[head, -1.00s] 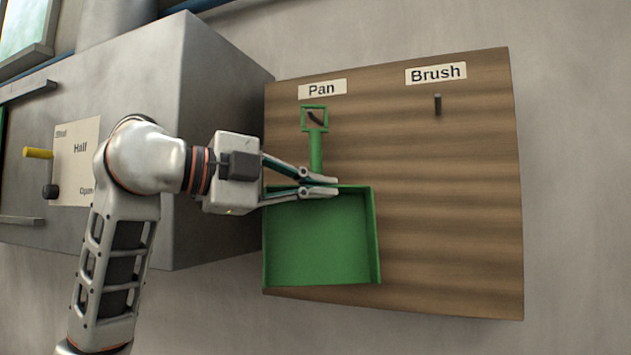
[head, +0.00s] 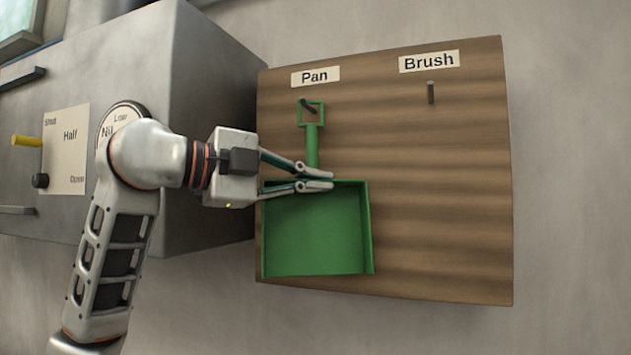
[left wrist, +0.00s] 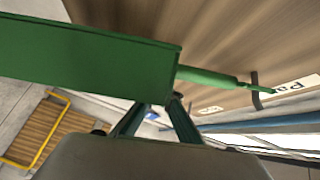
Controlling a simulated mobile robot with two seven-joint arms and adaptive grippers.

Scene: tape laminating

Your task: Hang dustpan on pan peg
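The green dustpan (head: 315,235) hangs handle-up in front of the wooden board, its square handle loop (head: 323,115) just below the "Pan" label. The dark pan peg (head: 306,104) overlaps the loop's upper left corner; how far it passes through is unclear. My left gripper (head: 325,180) comes in from the left, its fingers closed together at the handle's base by the pan's top rim. In the left wrist view the dustpan (left wrist: 90,62) spans the upper left, and its handle reaches toward the dark peg (left wrist: 255,90). My right gripper is not in view.
The wooden board (head: 440,210) has a "Brush" label (head: 429,61) and an empty brush peg (head: 431,93) at upper right. A grey metal cabinet (head: 205,85) with a yellow lever (head: 27,140) stands left of the board. The board's right half is clear.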

